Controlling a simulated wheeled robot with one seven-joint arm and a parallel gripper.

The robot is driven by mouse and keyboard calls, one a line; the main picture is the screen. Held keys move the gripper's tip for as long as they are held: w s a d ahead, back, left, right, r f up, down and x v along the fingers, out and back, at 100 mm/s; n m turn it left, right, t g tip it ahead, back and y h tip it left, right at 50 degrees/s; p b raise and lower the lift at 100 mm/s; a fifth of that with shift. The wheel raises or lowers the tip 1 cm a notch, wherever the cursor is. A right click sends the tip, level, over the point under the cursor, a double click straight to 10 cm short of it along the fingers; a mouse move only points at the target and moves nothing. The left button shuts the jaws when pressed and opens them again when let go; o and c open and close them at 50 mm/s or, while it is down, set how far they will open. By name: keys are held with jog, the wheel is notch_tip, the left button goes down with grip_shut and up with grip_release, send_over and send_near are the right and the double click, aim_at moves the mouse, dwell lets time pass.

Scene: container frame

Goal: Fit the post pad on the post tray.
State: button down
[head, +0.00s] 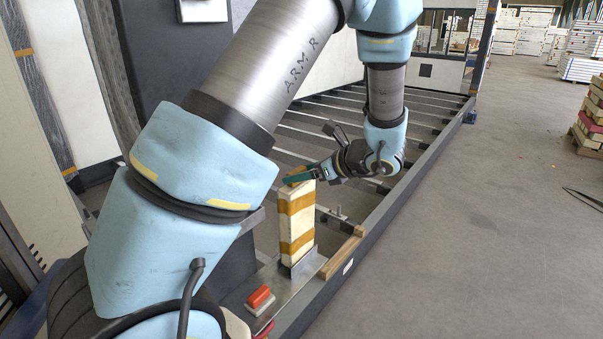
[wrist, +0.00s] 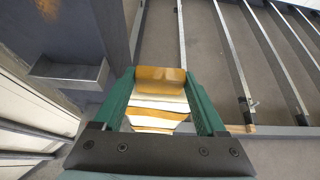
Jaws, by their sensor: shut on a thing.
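The post pad appears to be the tall cream block with orange bands (head: 297,222); it stands upright in the head view. Its lower end is at a small metal plate behind a low lip; I cannot tell whether it touches. My gripper (head: 299,177) is shut on its top end. In the wrist view the pad (wrist: 160,103) lies between the green fingers of my gripper (wrist: 160,88). A shallow grey metal tray (wrist: 68,86), likely the post tray, is fixed beside a dark post at the left of the wrist view, apart from the pad. My arm hides much of that area in the head view.
A red-orange block (head: 259,297) sits on the metal plate (head: 284,288) at the near corner. A wooden strip (head: 343,252) lies along the frame's side rail. Crossbars (head: 425,118) span the frame with gaps between. The floor right of the frame is largely clear.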

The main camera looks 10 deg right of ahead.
jog(key=shift+f, duration=0.15)
jog(key=shift+f+b, duration=0.75)
jog(key=shift+f, duration=0.45)
grip_release()
jog(key=b+v, duration=0.1)
jog(key=v, duration=1)
dwell(0.4)
